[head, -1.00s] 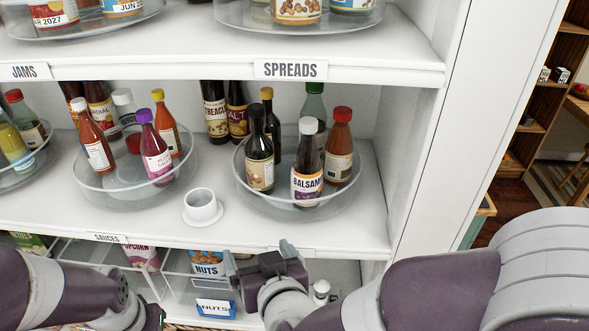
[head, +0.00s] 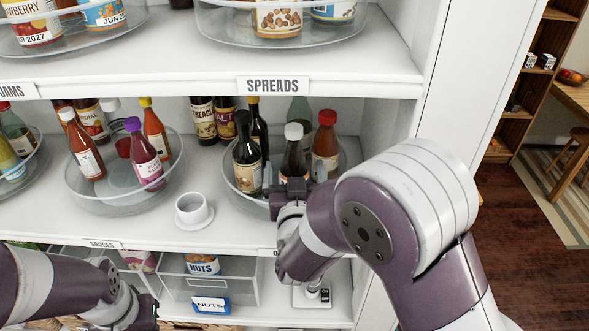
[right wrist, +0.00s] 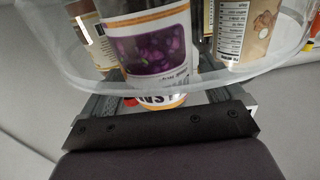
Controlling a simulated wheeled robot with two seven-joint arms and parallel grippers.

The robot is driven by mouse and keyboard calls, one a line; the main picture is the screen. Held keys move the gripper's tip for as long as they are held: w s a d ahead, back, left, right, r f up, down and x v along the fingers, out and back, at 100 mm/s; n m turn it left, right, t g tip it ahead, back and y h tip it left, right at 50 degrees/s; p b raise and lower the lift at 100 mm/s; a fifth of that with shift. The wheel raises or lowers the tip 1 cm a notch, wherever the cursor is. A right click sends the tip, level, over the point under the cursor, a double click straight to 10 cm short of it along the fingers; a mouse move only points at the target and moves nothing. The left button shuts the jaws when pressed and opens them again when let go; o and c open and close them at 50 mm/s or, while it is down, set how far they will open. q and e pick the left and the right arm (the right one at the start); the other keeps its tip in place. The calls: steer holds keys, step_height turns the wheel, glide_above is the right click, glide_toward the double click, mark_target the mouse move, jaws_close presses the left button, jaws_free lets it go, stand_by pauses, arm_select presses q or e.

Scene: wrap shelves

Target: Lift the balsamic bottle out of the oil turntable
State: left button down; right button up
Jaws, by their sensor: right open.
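The balsamic bottle (head: 293,158) is dark with a white cap and stands upright in the clear round oil turntable (head: 238,187) on the middle shelf. My right gripper (head: 289,186) is open in front of it and hides its lower part and label. In the right wrist view, the bottle's label with purple grapes (right wrist: 155,45) is close, between the open fingers (right wrist: 165,98), and the turntable's clear rim (right wrist: 260,75) crosses the picture. I cannot tell whether the fingers touch the bottle. My left gripper (head: 146,312) is at the lower left, partly seen.
A red-capped bottle (head: 325,147) stands right of the balsamic bottle, and a dark oil bottle (head: 247,157) stands left. A white cup on a saucer (head: 193,210) is left of the turntable. The spreads shelf edge (head: 200,87) is above. The shelf's right wall is near.

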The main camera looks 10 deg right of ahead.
steer(key=shift+w+a, duration=0.1)
steer(key=c, duration=1.4)
